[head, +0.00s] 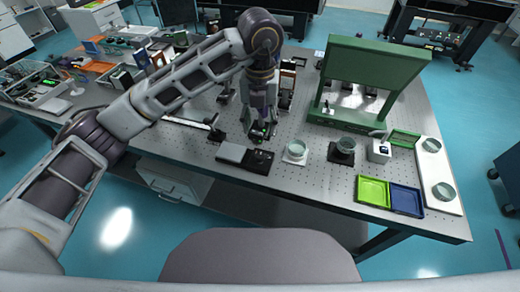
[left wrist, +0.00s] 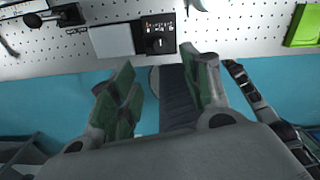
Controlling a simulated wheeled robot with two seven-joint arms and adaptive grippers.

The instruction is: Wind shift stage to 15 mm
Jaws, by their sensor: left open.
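A low unit with a grey plate (head: 232,152) and a black panel (head: 260,161) lies near the front edge of the table; I take it for the shift stage. In the left wrist view, the grey plate (left wrist: 113,40) is beside the black panel (left wrist: 154,37), which carries a round dark knob and small orange and white markings, too small to read. My left gripper (head: 262,131) is just behind and above the panel in the head view. In the left wrist view, its green fingers (left wrist: 158,62) are spread apart with nothing between them. My right gripper is out of view.
To the right stand a dish on a white base (head: 296,151), a dish on a black base (head: 343,150), and a green tray (head: 373,191) beside a blue tray (head: 406,199). A green frame (head: 372,65) stands behind them. Small optical mounts (head: 215,128) stand to the left.

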